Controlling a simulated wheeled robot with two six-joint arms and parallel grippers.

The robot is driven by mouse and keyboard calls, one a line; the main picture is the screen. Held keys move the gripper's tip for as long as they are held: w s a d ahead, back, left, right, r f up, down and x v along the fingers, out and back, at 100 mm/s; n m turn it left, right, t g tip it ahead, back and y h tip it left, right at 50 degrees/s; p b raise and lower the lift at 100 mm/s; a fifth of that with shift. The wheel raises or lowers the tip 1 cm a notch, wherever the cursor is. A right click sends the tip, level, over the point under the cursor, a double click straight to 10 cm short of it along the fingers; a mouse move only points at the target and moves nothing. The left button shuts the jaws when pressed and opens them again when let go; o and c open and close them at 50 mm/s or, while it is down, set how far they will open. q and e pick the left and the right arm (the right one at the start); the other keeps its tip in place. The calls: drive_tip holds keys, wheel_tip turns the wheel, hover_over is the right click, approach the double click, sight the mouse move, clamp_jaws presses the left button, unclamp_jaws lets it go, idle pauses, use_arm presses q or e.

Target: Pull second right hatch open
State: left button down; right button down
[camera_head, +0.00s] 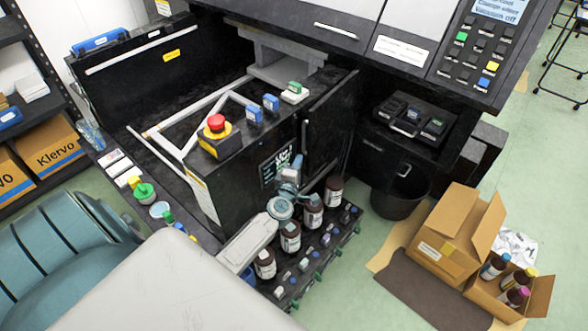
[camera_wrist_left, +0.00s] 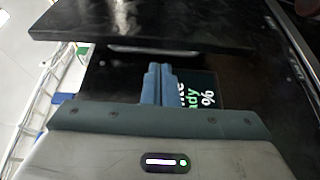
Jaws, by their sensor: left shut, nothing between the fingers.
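My left gripper (camera_head: 292,168) is in front of the black machine's front face, just above the row of bottles. In the left wrist view its blue fingers (camera_wrist_left: 156,84) are together, with nothing between them. A black hatch panel (camera_head: 333,112) stands out at an angle at the right of the front face, with a slim bar handle (camera_head: 304,136). A dark panel (camera_wrist_left: 140,32) crosses the top of the wrist view, with a pale bar below it. The fingers look apart from it. The screen (camera_wrist_left: 203,92) is partly hidden behind the fingers. My right gripper is not visible.
Brown ink bottles (camera_head: 313,211) stand on a black rack below the gripper. A red emergency button (camera_head: 216,122) sits on the machine's top. A black bin (camera_head: 401,192) and an open cardboard box (camera_head: 453,222) are on the floor to the right.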

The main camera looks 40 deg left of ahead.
use_arm(q)
drive_tip(key=shift+x, duration=2.2)
drive_tip(key=shift+d, duration=0.1)
